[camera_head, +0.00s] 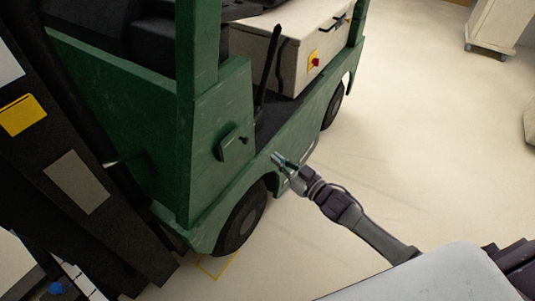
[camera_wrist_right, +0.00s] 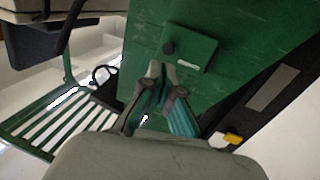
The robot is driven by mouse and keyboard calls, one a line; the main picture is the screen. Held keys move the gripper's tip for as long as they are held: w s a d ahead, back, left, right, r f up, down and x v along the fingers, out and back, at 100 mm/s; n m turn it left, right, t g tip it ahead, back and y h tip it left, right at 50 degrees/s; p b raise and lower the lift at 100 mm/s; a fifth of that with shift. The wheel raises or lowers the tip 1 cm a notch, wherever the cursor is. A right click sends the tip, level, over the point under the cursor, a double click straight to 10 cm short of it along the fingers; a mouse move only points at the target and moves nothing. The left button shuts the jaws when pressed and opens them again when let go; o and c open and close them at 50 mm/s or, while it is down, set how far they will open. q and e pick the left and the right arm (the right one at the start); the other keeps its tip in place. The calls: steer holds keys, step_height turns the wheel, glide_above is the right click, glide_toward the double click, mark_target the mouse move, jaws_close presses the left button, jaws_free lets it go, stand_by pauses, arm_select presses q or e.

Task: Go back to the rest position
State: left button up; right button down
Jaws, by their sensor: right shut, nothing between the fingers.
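My right gripper (camera_head: 277,158) reaches in from the lower right in the head view, close to the green side of a cart-like vehicle (camera_head: 135,110). Its fingers are together with nothing between them. In the right wrist view the right gripper (camera_wrist_right: 161,68) shows in front of a green panel with a small green plate and dark knob (camera_wrist_right: 190,47). I cannot tell whether the fingertips touch the panel. My left gripper is not in view.
The vehicle has black wheels (camera_head: 241,220) and a beige box with a red knob (camera_head: 316,62). A dark upright structure (camera_head: 75,150) stands at the left. Pale floor (camera_head: 420,130) is open to the right. A beige cabinet (camera_head: 497,25) stands at the far right.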

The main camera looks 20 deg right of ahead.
steer(key=s+d+f+m+g+h, duration=0.1)
steer(key=s+d+f+g+h, duration=0.15)
steer(key=s+f, duration=0.55)
steer(key=s+d+f+m+g+h, duration=0.1)
steer(key=s+d+f+g+h, duration=0.15)
steer(key=f, duration=0.85)
steer(key=s+d+f+m+g+h, duration=0.1)
steer(key=s+d+f+h, duration=0.15)
steer(key=s+f, duration=0.55)
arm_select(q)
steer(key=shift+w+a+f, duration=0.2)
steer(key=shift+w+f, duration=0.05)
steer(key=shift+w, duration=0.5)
arm_select(e)
steer(key=s+a+f+g, duration=0.1)
steer(key=s+f+g, duration=0.2)
steer(key=s+f, duration=0.3)
steer(key=s+a+f+g, duration=0.2)
steer(key=s+f, duration=0.4)
steer(key=s, duration=0.7)
steer(key=s+a+f+g, duration=0.1)
steer(key=s+f+g, duration=0.3)
steer(key=s, duration=0.6)
step_height(320, 180, down, 2)
steer(key=shift+s+a+f, duration=0.15)
steer(key=shift+a, duration=0.2)
